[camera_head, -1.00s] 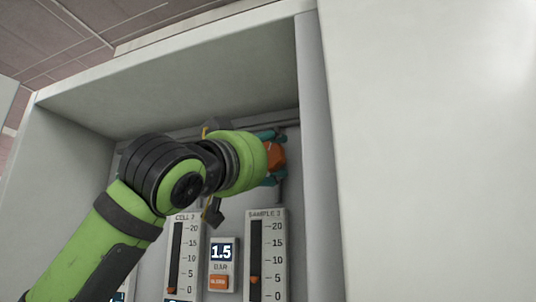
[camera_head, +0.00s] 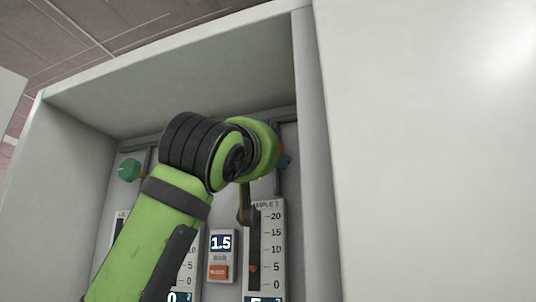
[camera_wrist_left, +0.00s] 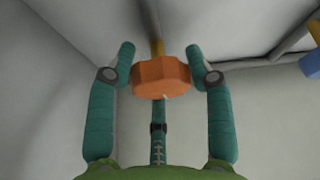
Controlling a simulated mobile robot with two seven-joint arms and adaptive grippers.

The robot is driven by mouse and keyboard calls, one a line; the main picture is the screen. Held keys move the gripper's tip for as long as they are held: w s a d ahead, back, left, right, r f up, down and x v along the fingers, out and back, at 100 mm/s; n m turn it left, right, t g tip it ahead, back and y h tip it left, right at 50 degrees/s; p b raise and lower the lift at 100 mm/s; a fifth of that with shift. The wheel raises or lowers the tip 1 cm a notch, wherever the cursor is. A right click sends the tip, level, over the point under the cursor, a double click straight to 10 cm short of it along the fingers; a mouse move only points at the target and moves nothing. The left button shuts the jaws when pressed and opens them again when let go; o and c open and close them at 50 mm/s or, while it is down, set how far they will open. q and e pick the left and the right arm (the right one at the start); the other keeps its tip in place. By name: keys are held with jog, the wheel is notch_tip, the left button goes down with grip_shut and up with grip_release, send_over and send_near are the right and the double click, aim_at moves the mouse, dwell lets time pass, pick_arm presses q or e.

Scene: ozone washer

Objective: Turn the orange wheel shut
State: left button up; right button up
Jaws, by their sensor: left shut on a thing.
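The orange wheel (camera_wrist_left: 162,77) shows in the left wrist view as a faceted knob on a yellow stem, between the teal fingers of my left gripper (camera_wrist_left: 161,62). The fingers are shut on its two sides. In the head view my green and black left arm hides nearly all of the wheel; only a sliver of orange (camera_head: 282,147) shows beside a teal fingertip (camera_head: 285,161). My right gripper is in neither view.
A green knob (camera_head: 129,170) sits on the back panel to the left. Scale gauges, one on the right (camera_head: 267,240), and a 1.5 bar display (camera_head: 221,243) are below my wrist. Cabinet walls (camera_head: 315,180) close in on the right; a blue knob (camera_wrist_left: 312,64) shows in the wrist view.

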pick_arm(q)
jog(key=shift+s+a+r+n+y, duration=0.15)
jog(key=shift+n+y, duration=0.1)
jog(key=shift+n, duration=0.25)
jog(key=shift+s+d+r+n+y, duration=0.15)
jog(key=shift+n+y, duration=0.1)
jog(key=shift+n, duration=0.25)
jog(key=shift+w+a, duration=0.1)
jog(key=shift+a, duration=0.05)
jog(key=o, duration=1)
jog(key=shift+o, duration=0.6)
jog(key=shift+w+f, duration=0.15)
jog(key=shift+w, duration=0.05)
jog(key=v, duration=1.2)
